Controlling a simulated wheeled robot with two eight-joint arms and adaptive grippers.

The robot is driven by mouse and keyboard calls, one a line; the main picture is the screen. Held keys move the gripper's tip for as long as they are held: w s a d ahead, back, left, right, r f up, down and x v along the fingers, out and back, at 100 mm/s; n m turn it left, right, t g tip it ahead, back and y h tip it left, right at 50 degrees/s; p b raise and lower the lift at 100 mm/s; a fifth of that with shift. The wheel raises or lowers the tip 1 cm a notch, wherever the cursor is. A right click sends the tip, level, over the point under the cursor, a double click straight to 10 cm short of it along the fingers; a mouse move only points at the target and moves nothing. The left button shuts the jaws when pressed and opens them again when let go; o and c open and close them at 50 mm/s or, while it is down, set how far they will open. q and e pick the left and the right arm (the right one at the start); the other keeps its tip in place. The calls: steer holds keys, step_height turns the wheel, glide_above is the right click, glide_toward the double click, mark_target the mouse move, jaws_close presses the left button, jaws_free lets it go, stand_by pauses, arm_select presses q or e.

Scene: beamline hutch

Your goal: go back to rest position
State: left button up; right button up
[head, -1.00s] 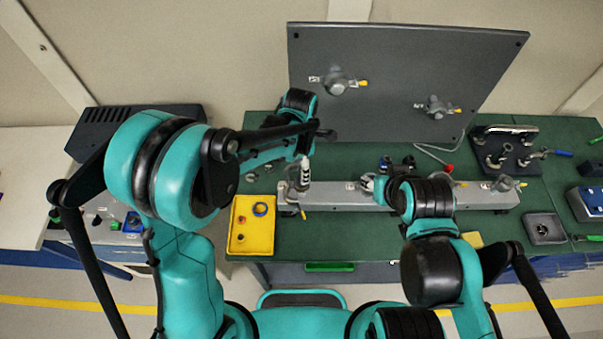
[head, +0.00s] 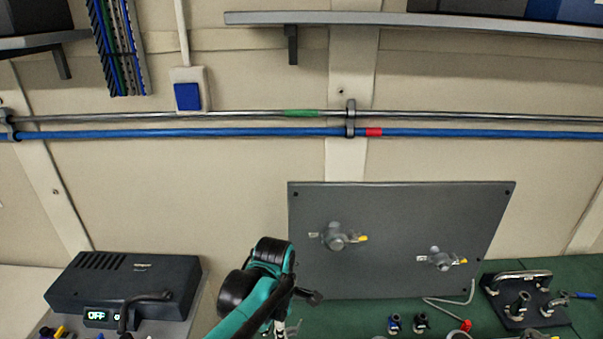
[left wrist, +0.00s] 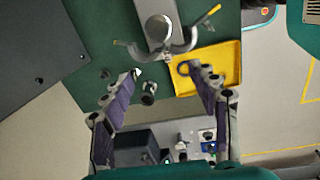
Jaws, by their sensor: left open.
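My left arm rises at the bottom middle of the head view, in front of the grey upright panel (head: 400,275). The fingers there are mostly cut off by the lower edge. In the left wrist view my left gripper (left wrist: 163,75) is open, with its two purple-padded fingers spread wide and nothing between them held. Beyond the fingertips is the end of a grey beam with a clamp (left wrist: 160,28) that has yellow-tipped levers. My right gripper is not seen in either view.
Two valve-like fittings (head: 336,236) (head: 440,259) are mounted on the panel. A black box with a lit display (head: 125,285) stands at left. A dark fixture (head: 520,295) sits on the green bench at right. A yellow tray (left wrist: 232,58) lies beside the beam. Pipes (head: 200,133) run along the wall.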

arm_select(q)
steer(key=s+a+f+m+t+b, duration=0.6)
steer(key=s+a+f+m+b, duration=0.5)
steer(key=m+b, duration=0.5)
step_height(320, 180, down, 3)
steer(key=a+m, duration=0.1)
steer(key=a, duration=0.1)
steer(key=shift+s+a, duration=0.25)
steer(key=shift+a, duration=0.1)
steer(key=shift+f, duration=0.1)
